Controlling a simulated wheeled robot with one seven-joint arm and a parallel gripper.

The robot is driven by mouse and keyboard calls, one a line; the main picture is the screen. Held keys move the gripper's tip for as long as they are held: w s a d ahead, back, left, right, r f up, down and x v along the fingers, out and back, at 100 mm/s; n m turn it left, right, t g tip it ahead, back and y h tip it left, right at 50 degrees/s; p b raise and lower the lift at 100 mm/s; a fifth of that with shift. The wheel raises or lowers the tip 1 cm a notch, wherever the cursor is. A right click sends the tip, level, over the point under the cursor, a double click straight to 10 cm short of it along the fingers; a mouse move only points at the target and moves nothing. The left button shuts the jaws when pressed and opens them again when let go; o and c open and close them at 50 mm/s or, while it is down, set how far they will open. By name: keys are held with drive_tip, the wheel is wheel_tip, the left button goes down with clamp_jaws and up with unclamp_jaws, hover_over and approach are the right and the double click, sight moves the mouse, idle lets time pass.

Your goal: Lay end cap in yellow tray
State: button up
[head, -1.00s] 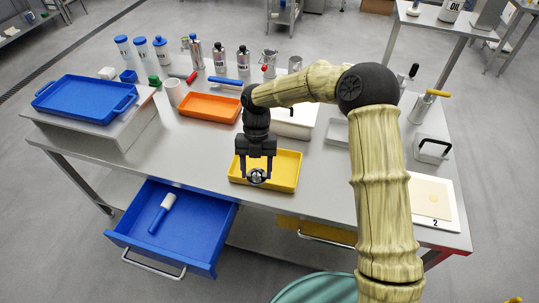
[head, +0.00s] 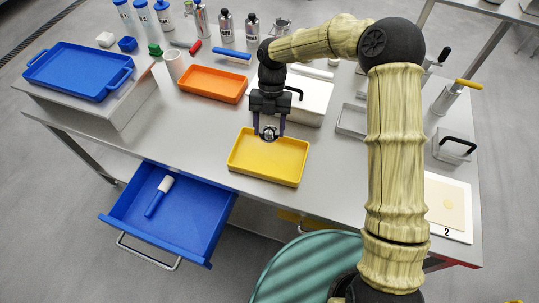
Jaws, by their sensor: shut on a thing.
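The yellow tray (head: 268,165) lies on the steel table near its front edge, and its visible floor is empty. My gripper (head: 268,133) points down over the back rim of the tray. It is shut on the end cap (head: 269,132), a small, round, shiny metal piece held between the fingertips. The end cap appears to be above the tray; I cannot tell its exact height. The fingers partly hide it.
An orange tray (head: 213,83) and a white box (head: 303,99) stand behind. A blue tray (head: 80,72) sits on a raised stand at left. An open blue drawer (head: 190,215) holds a white-and-blue tool (head: 159,196). A grey tray (head: 352,119) lies to the right.

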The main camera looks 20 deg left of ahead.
approach(269, 162)
drive_tip(key=shift+s+r+p, duration=0.35)
drive_tip(key=shift+s+p, duration=0.05)
drive_tip(key=shift+s, duration=0.35)
wheel_tip(269, 162, down, 3)
drive_tip(key=shift+f+p, duration=0.25)
drive_tip(key=shift+p, duration=0.1)
drive_tip(key=shift+f, duration=0.15)
drive_tip(key=shift+f+b, duration=0.35)
drive_tip(key=shift+f, duration=0.25)
drive_tip(key=o, duration=1.1)
drive_tip(key=shift+r, duration=0.15)
